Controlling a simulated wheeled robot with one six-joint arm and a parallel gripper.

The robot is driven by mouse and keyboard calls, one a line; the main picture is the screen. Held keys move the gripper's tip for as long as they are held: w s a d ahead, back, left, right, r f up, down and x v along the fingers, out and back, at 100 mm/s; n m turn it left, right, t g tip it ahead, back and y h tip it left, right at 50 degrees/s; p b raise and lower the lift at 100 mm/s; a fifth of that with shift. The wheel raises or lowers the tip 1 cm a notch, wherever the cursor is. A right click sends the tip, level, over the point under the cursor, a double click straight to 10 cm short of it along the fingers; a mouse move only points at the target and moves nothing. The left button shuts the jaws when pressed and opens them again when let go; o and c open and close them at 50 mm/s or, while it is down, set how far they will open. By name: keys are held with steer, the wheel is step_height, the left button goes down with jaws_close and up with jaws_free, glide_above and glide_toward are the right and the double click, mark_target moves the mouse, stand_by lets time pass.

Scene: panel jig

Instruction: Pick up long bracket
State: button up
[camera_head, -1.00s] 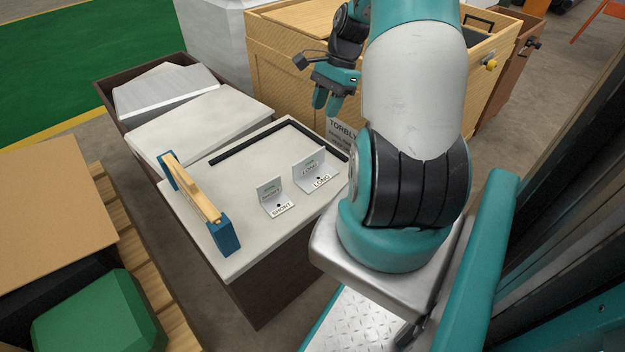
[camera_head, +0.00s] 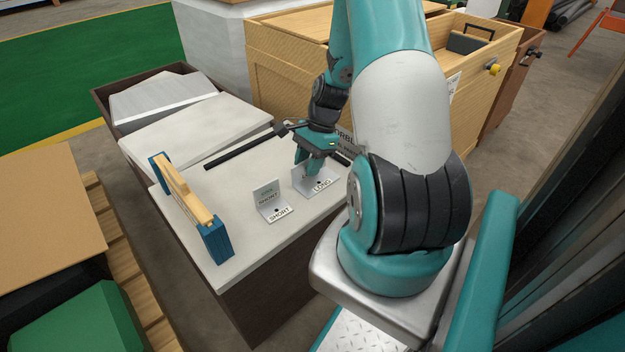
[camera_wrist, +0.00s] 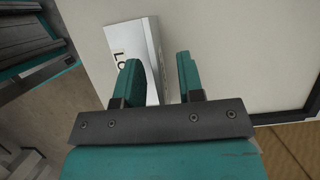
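The long bracket (camera_head: 322,186) is a pale metal L-shaped piece labelled LONG, standing on the white table top (camera_head: 240,230). In the wrist view the long bracket (camera_wrist: 135,45) lies beyond and between my fingers, its upright plate seen nearly edge-on. My gripper (camera_head: 306,168) is at the bracket's upright plate from above. In the wrist view my gripper (camera_wrist: 158,80) is open, with a gap between its two teal fingers. The plate reaches into this gap; I cannot tell whether either finger touches it. The gripper hides part of the bracket in the head view.
The short bracket (camera_head: 268,196), labelled SHORT, stands just left of the long one. A blue-ended wooden piece (camera_head: 190,205) stands at the table's left edge. A black strip (camera_head: 238,148) runs along the back. A wooden cabinet (camera_head: 285,75) stands behind the table.

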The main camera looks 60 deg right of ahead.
steer(key=shift+a+f, duration=0.2)
steer(key=shift+f, duration=0.25)
steer(key=shift+f, duration=0.1)
jaws_close()
